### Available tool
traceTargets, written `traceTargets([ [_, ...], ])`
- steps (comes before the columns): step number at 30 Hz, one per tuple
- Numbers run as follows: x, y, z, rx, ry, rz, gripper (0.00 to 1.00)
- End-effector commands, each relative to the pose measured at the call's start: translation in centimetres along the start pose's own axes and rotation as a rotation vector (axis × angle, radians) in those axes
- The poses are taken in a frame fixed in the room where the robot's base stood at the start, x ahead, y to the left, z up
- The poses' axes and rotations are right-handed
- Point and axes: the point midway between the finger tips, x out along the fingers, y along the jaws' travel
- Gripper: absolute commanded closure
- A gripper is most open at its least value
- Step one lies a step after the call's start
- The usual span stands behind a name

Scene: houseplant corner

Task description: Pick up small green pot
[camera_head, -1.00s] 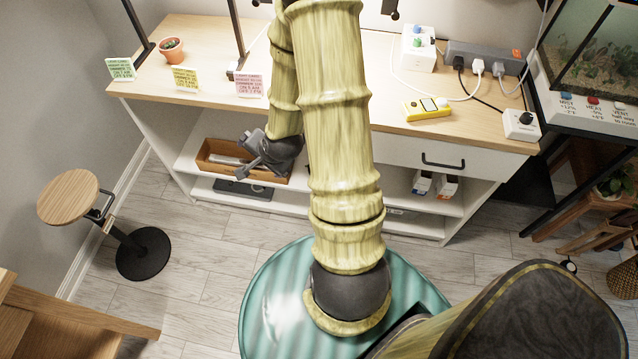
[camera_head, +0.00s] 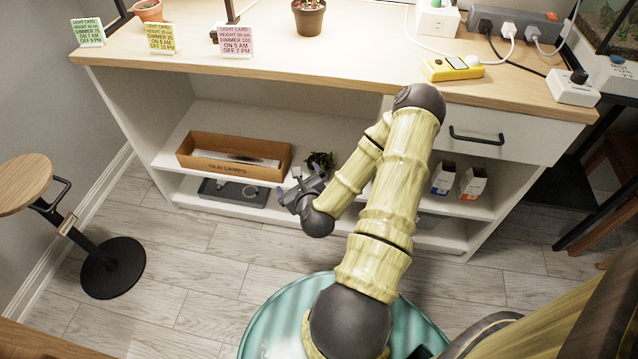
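I cannot make out a pot that is clearly green. A small dark green leafy plant (camera_head: 321,161) sits in the shelf unit, right of the cardboard box; any pot under it is hidden or too dark to tell. My gripper (camera_head: 300,183) is in front of the shelves, just below and left of that plant in the picture. Its small grey fingers look spread, with nothing seen between them. A brown pot (camera_head: 308,20) with a small plant stands on the desk top. A terracotta pot (camera_head: 148,12) is at the desk's back left.
A box marked "OLD LAMPS" (camera_head: 232,155) and a grey tray (camera_head: 232,192) are on the shelves at left. Two small cartons (camera_head: 458,180) are at right. The desk top (camera_head: 380,60) overhangs the shelves. A stool (camera_head: 110,268) stands left; the floor between is clear.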

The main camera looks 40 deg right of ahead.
Motion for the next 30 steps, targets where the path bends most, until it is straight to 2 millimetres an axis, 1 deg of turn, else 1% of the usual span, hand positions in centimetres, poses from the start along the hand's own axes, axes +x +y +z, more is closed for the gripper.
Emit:
traceTargets([
  [1, 1.0, 0.1, -2.9, 0.090, -0.001, -0.044, 0.00],
  [3, 1.5, -0.5, -4.9, 0.214, -0.012, -0.111, 0.00],
  [6, 1.9, -1.4, -7.2, 0.366, -0.031, -0.195, 0.00],
  [9, 2.0, -2.0, -8.5, 0.468, -0.049, -0.252, 0.00],
  [13, 1.9, -2.5, -8.9, 0.520, -0.060, -0.282, 0.00],
  [23, 2.0, -2.6, -8.7, 0.518, -0.061, -0.283, 0.00],
  [26, 2.9, -2.8, -8.9, 0.515, -0.063, -0.284, 0.00],
  [30, 5.0, -3.3, -9.0, 0.514, -0.063, -0.285, 0.00],
])
